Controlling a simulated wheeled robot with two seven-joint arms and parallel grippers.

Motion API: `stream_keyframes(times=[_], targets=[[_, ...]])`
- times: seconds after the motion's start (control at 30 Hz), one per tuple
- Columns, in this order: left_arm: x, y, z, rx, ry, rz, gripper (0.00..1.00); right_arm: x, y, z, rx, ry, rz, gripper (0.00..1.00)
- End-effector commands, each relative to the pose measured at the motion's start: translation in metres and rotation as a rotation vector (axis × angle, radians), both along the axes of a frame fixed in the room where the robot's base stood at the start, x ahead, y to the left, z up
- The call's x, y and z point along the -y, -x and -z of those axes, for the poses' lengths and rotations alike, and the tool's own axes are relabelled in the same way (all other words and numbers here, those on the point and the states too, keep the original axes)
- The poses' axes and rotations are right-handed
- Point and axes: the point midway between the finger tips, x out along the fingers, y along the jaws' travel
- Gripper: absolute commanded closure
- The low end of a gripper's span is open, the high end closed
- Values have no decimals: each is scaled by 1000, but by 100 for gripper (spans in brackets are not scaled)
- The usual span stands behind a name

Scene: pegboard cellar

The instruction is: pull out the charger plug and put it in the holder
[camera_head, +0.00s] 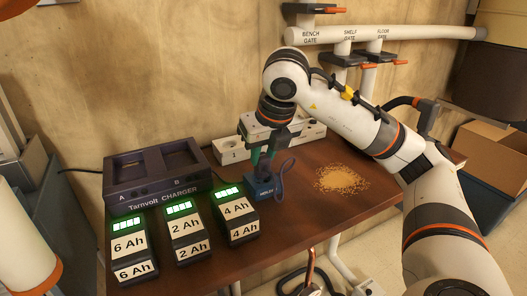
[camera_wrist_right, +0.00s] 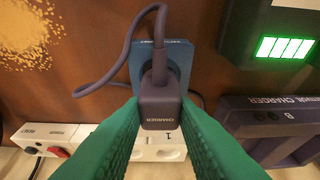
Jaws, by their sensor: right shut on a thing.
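The dark purple charger plug (camera_wrist_right: 160,108), marked CHARGER, is between the green fingers of my right gripper (camera_wrist_right: 158,135), which is shut on it. In the head view the right gripper (camera_head: 264,156) points down over the blue holder (camera_head: 262,188). The holder also shows behind the plug in the right wrist view (camera_wrist_right: 184,52). The plug's lower end is hidden, so I cannot tell if it is inside the holder or just above it. The plug's cord (camera_head: 282,180) loops to the right. The white socket strip (camera_head: 233,154) lies behind along the wall. My left gripper is not in view.
The Tarnvolt charger (camera_head: 155,172) stands at the table's left back. Three battery packs, 6 Ah (camera_head: 133,254), 2 Ah (camera_head: 187,236) and 4 Ah (camera_head: 237,218), stand left of the holder. A sawdust pile (camera_head: 341,179) lies right. White pipework (camera_head: 400,34) runs along the wall above.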

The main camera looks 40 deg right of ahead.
Motion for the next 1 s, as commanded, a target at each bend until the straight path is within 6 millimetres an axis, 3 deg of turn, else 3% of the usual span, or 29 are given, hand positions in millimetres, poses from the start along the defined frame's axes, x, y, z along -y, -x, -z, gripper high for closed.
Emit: stream_keyframes(times=[1.0], targets=[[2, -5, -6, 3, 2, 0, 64, 0, 0, 4, 0, 0, 0, 100]])
